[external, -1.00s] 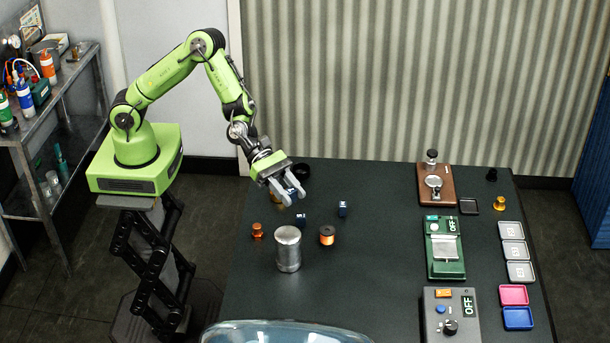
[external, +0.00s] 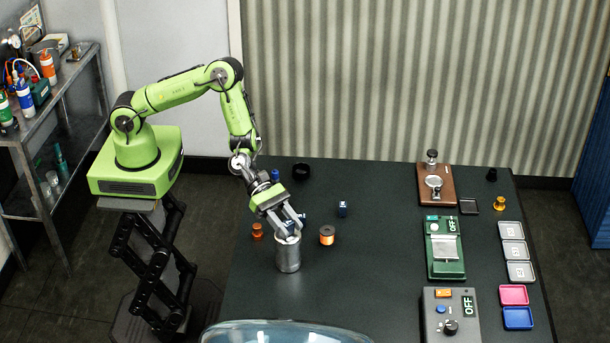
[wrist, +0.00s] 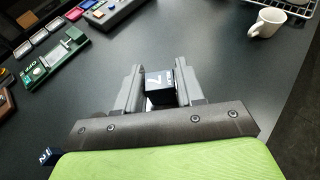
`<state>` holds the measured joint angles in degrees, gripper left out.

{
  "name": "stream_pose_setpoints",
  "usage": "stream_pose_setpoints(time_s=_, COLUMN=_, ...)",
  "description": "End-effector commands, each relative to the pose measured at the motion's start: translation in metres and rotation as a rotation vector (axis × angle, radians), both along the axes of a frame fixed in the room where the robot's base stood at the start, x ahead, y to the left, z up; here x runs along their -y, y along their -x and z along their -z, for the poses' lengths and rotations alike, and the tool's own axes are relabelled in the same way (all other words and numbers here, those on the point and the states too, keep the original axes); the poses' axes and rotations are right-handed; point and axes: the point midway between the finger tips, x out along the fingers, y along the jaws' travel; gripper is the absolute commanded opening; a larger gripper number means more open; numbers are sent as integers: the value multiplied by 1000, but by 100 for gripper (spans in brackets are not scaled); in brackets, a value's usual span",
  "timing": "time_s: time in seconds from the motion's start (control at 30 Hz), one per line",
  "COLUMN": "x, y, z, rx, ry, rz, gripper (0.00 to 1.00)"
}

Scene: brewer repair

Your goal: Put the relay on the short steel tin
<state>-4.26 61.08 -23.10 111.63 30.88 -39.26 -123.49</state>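The relay (wrist: 160,86) is a dark blue cube with a white mark. In the wrist view it sits between the two grey fingers of my gripper (wrist: 158,88), which touch its sides. The short steel tin (external: 288,255) is an upright silver cylinder on the dark table. In the external view my gripper (external: 289,228) points down right over the tin's top. The fingers hide most of the relay there, and I cannot tell whether it touches the tin's top.
Another dark blue cube (external: 343,208) stands to the right, and one (external: 303,217) is just behind my fingers. A copper spool (external: 327,235) is right of the tin, an orange piece (external: 257,231) left. A green scale (external: 445,248) and small trays (external: 514,251) are farther right. A white mug (wrist: 266,23) shows too.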

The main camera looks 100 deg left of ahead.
Motion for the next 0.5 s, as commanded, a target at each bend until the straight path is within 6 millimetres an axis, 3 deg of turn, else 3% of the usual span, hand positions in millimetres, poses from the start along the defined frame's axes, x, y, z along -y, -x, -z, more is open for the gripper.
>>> stream_pose_setpoints(time_s=0.03, x=0, y=0, z=0, rx=-1, ry=-1, rz=0, gripper=46)
stream_pose_setpoints(time_s=0.13, x=0, y=0, z=0, rx=0, ry=0, rz=0, gripper=61)
stream_pose_setpoints(time_s=0.5, x=-6, y=4, z=-7, rx=-1, ry=0, rz=-1, gripper=61)
